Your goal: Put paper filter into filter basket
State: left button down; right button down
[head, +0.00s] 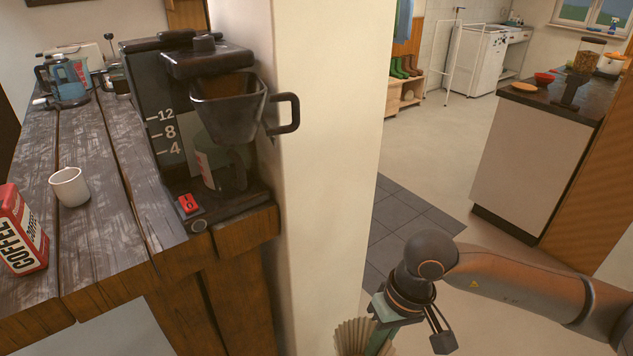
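The coffee maker (155,120) stands at the table's right end against a pale pillar. Its dark filter basket (228,108), with a loop handle on the right, sits high on its front; its inside is only partly seen. My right gripper (378,338) is low at the bottom edge, right of and well below the basket. It is shut on a pale fluted paper filter (350,338), which is cut off by the picture's bottom edge. My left gripper is out of view.
On the wooden table (105,170) are a white cup (69,187), a red coffee package (20,232) and a blue kettle-like item (68,82). The pillar (325,150) rises close beside the basket handle. Open floor lies right of it.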

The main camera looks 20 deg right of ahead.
aim_at(235, 132)
jog(key=l+z, duration=0.15)
jog(key=l, duration=0.35)
jog(key=i+l+z, duration=0.1)
jog(key=l, duration=0.35)
jog(key=i+l+z, duration=0.15)
jog(key=l, duration=0.35)
